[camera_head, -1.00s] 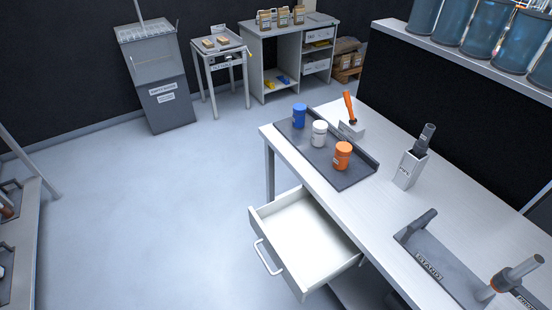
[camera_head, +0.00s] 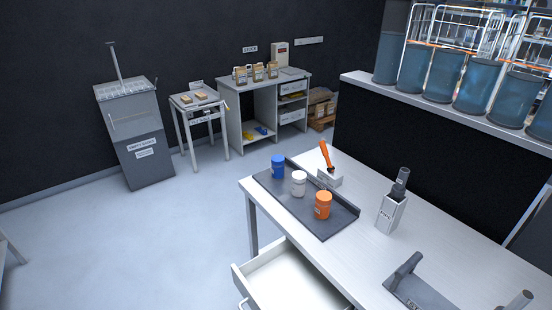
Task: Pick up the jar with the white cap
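The jar with the white cap (camera_head: 298,184) stands upright on a dark grey tray (camera_head: 333,229) at the table's far left part. It is the middle of three jars in a row. A blue jar (camera_head: 278,167) stands behind it to the left, and an orange jar (camera_head: 323,205) stands in front of it to the right. The jars stand apart, with small gaps. Neither of my grippers shows in the head view.
An open, empty drawer (camera_head: 284,283) sticks out from the table's left side below the tray. An orange-handled tool in a holder (camera_head: 329,178) and a box with a dark-handled tool (camera_head: 391,213) stand right of the jars. Open floor (camera_head: 130,245) lies left.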

